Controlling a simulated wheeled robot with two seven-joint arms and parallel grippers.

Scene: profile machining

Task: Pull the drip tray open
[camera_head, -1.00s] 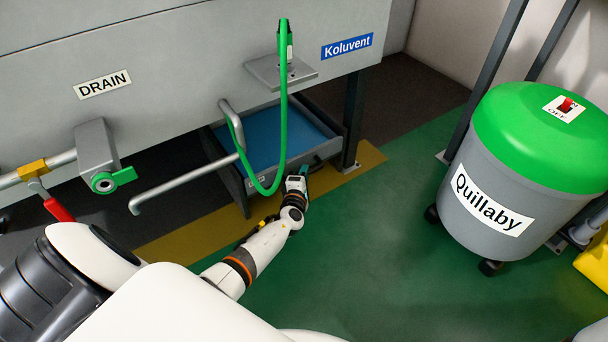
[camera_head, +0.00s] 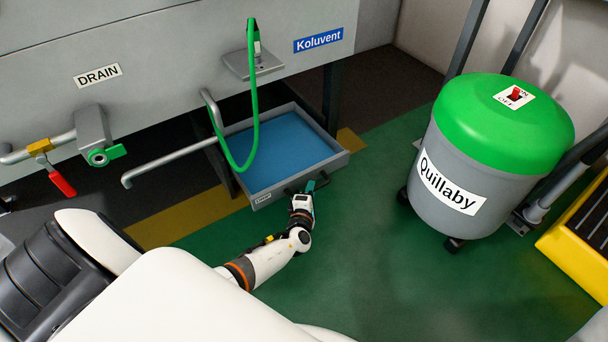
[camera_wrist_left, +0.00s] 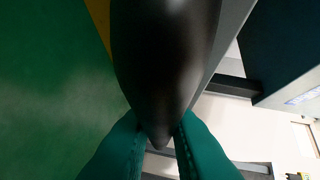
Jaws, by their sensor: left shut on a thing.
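The drip tray (camera_head: 341,160) is a grey drawer with a blue inside, low under the grey machine. It stands well out from beneath the machine, over the floor. Its dark handle (camera_head: 294,187) is on the front face, beside a small label. My left gripper (camera_head: 311,187) is at that handle and shut on it. In the left wrist view the teal fingertips (camera_wrist_left: 160,140) close on the tapered dark handle (camera_wrist_left: 165,60). My right gripper is not in view.
A green hose (camera_head: 254,120) hangs in front of the tray's left part. A bent grey pipe (camera_head: 165,165) juts out at left, near a drain valve (camera_head: 98,145). A grey bin with green lid (camera_head: 505,120) stands at right. Green floor in front of the tray is clear.

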